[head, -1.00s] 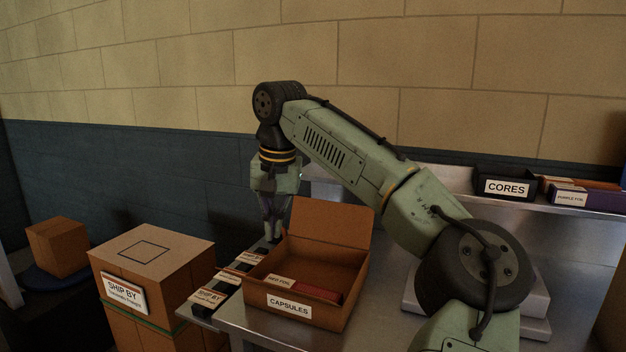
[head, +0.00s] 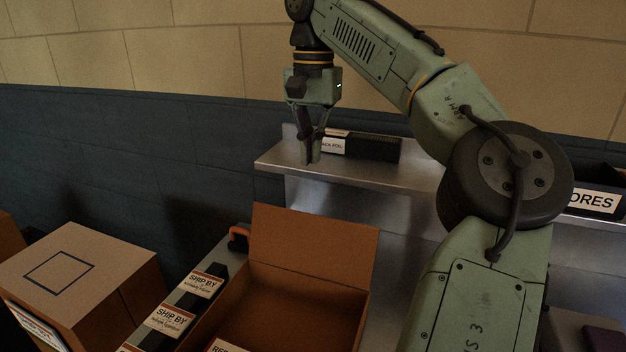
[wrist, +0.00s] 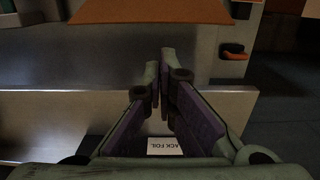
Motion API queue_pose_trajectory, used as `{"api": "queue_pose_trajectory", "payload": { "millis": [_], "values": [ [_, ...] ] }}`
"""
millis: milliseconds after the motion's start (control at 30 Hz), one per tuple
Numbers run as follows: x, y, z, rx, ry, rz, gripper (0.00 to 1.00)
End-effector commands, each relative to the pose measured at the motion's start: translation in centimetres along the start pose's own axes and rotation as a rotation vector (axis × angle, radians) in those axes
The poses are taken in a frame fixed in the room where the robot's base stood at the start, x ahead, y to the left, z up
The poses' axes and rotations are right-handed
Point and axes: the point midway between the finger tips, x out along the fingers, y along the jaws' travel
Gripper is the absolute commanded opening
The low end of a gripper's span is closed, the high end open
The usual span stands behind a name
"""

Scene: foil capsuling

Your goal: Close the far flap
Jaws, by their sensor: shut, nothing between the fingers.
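The open brown capsules box stands on the metal table, with its far flap (head: 315,248) raised and leaning slightly back. The box's left wall (head: 212,310) shows, but its front is cut off by the frame edge. My gripper (head: 312,160) is shut and empty, pointing down above and behind the flap, clear of it, in front of the back shelf. In the wrist view, my gripper (wrist: 160,62) has its fingertips together. A brown panel, seemingly the flap (wrist: 150,10), crosses the top of that view, beyond the fingertips.
A metal shelf (head: 277,155) runs behind the box and holds a dark black-foil carton (head: 372,148). Ship-by labels (head: 170,318) lie on a dark strip left of the box. A closed carton (head: 85,265) stands farther left. An orange handle (head: 238,238) is near the flap's left edge.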

Motion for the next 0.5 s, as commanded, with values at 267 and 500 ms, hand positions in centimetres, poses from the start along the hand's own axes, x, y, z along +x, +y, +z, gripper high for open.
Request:
{"api": "queue_pose_trajectory", "payload": {
  "millis": [267,500],
  "values": [
    [3.5,0.0,0.0,0.0,-0.001,0.0,0.0],
    [7.5,0.0,0.0,-0.004,-0.004,-0.002,0.0]
  ]
}}
